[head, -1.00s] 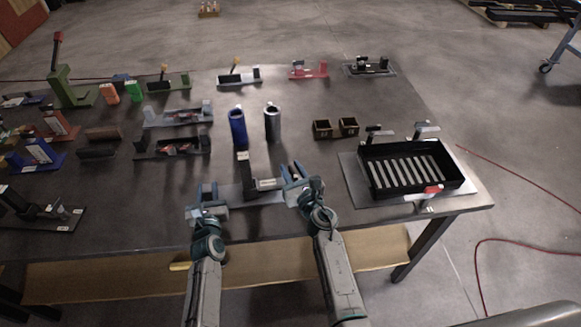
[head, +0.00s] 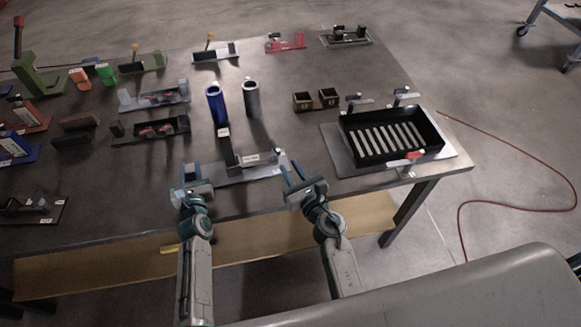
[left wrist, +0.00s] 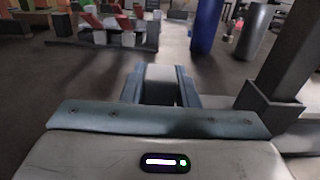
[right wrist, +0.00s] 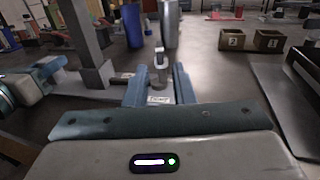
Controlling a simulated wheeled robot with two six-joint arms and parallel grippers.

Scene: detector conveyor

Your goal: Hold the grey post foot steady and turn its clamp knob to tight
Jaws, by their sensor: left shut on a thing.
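The grey post foot (head: 240,172) lies near the table's front edge, with a dark upright post (head: 229,153). My left gripper (head: 188,173) is at its left end. In the left wrist view its fingers are shut on a grey block (left wrist: 160,74) of the foot. My right gripper (head: 291,168) is at the foot's right end. In the right wrist view the small clamp knob (right wrist: 160,66) stands upright between its fingers, above a white label (right wrist: 159,99). The right fingers are apart, with gaps beside the knob. The knob is too small in the head view to tell its setting.
A blue cylinder (head: 216,105) and a grey cylinder (head: 251,99) stand behind the foot. A black slatted tray (head: 432,153) on a plate is to the right, and two small numbered boxes (head: 303,102) are behind. Several fixtures fill the table's left side.

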